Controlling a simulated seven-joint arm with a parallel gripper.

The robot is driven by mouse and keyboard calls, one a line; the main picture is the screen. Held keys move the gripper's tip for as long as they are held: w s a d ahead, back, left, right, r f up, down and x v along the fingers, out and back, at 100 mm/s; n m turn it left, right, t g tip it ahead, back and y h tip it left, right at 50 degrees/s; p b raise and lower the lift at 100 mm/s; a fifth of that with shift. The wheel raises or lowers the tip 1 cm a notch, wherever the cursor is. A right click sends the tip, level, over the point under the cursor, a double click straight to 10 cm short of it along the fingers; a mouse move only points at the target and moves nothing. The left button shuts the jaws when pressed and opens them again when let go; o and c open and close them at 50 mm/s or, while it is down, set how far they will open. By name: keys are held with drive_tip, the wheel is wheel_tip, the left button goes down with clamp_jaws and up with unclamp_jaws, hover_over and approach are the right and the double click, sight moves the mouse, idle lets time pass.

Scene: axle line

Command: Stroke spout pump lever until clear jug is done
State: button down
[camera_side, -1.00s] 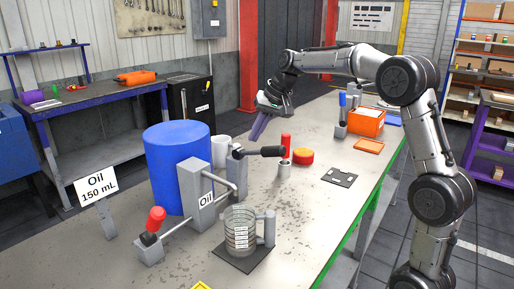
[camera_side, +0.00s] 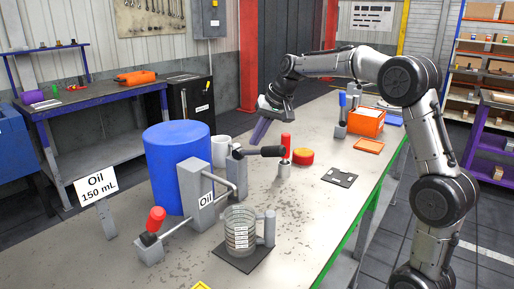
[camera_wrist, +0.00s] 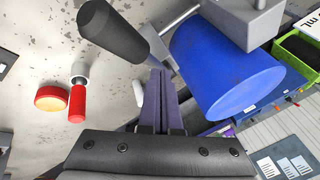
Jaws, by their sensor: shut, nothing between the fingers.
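The pump lever has a black grip (camera_side: 262,151) and stands out to the right from the grey oil pump body (camera_side: 198,195). The grip also shows in the wrist view (camera_wrist: 112,32). The spout (camera_side: 233,182) points down above the clear jug (camera_side: 240,230), which stands upright on a dark mat (camera_side: 238,259). I cannot tell the liquid level in the jug. My gripper (camera_side: 255,143) is shut and empty, its purple fingers pointing down just behind and above the lever. In the wrist view its fingertips (camera_wrist: 160,73) are close to the lever; contact cannot be told.
A blue drum (camera_side: 176,165) stands behind the pump. A sign (camera_side: 96,186) reads "Oil 150 mL". A red cylinder (camera_side: 286,145) and a red-yellow puck (camera_side: 303,157) are right of the grip. The right front table is clear.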

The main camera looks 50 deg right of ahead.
sight(261, 150)
drive_tip(key=shift+s+f, duration=0.25)
drive_tip(key=shift+f, duration=0.4)
drive_tip(key=shift+s+f, duration=0.2)
drive_tip(key=shift+f, duration=0.5)
drive_tip(key=shift+s+f, duration=0.25)
drive_tip(key=shift+f, duration=0.4)
idle(2.1)
idle(0.4)
drive_tip(key=shift+w+r, duration=0.3)
drive_tip(key=shift+r, duration=0.55)
drive_tip(key=shift+w+r, duration=0.3)
drive_tip(key=shift+r, duration=0.55)
drive_tip(key=shift+w+r, duration=0.3)
drive_tip(key=shift+r, duration=0.55)
drive_tip(key=shift+w+r, duration=0.25)
drive_tip(key=shift+r, duration=0.55)
drive_tip(key=shift+w+r, duration=0.3)
drive_tip(key=shift+r, duration=0.45)
drive_tip(key=shift+w+r, duration=0.25)
drive_tip(key=shift+r, duration=0.55)
